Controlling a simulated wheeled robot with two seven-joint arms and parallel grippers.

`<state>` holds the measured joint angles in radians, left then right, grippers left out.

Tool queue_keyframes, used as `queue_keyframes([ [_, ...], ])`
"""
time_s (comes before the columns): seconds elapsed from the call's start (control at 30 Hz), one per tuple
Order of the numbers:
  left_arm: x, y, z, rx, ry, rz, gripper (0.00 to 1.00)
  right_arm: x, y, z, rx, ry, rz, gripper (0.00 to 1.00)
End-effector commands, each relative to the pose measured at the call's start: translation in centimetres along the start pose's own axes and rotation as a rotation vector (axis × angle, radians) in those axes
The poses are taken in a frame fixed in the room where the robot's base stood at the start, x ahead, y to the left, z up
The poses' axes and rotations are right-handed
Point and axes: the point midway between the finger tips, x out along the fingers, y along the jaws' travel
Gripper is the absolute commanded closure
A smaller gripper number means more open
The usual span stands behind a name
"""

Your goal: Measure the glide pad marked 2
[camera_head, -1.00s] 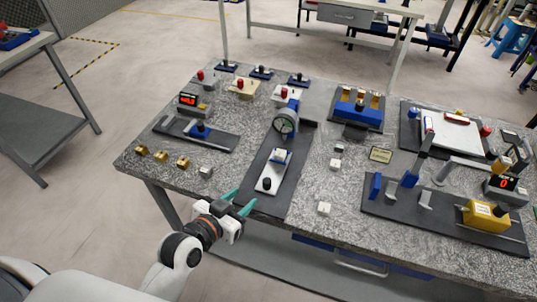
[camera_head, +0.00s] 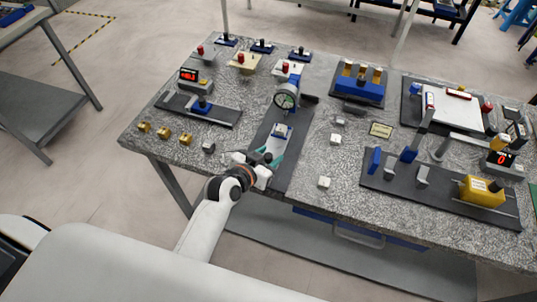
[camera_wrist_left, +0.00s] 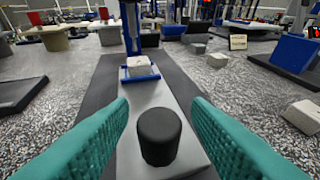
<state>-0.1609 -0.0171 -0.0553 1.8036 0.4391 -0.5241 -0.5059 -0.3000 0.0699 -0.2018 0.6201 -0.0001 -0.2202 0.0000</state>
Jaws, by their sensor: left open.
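My left gripper (camera_head: 272,158) is open over the near end of the gauge slide. In the left wrist view its teal fingers (camera_wrist_left: 158,110) stand on either side of a black knob (camera_wrist_left: 158,137), with gaps visible. The knob stands on a light slide plate (camera_wrist_left: 170,95). A pale glide pad (camera_wrist_left: 139,63) sits in a blue-edged holder on the far part of the plate; it also shows in the head view (camera_head: 281,130). The dial gauge (camera_head: 286,97) stands beyond it. Any mark on the pad is too small to read. My right gripper is not seen.
Loose pale blocks lie right of the slide (camera_head: 324,182) and left of it (camera_head: 209,147). Several brass pieces (camera_head: 164,132) lie at the left edge. A dark fixture with a yellow block (camera_head: 482,191) occupies the right side.

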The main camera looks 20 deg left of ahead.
Motion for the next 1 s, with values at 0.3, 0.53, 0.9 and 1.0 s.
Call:
queue_keyframes([
  [0.3, 0.2, 0.0, 0.0, 0.000, 0.000, 0.000, 0.61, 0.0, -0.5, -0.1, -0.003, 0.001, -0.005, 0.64],
  [0.53, 0.1, 0.0, 0.0, 0.000, 0.000, 0.000, 0.94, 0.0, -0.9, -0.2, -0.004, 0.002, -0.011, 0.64],
  [0.9, 3.6, 1.0, 1.4, 0.002, -0.002, -0.001, 0.94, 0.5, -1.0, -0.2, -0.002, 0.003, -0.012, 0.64],
  [1.0, 4.1, 1.1, 1.7, 0.001, -0.001, -0.001, 0.94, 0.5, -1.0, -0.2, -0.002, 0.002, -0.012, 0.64],
])
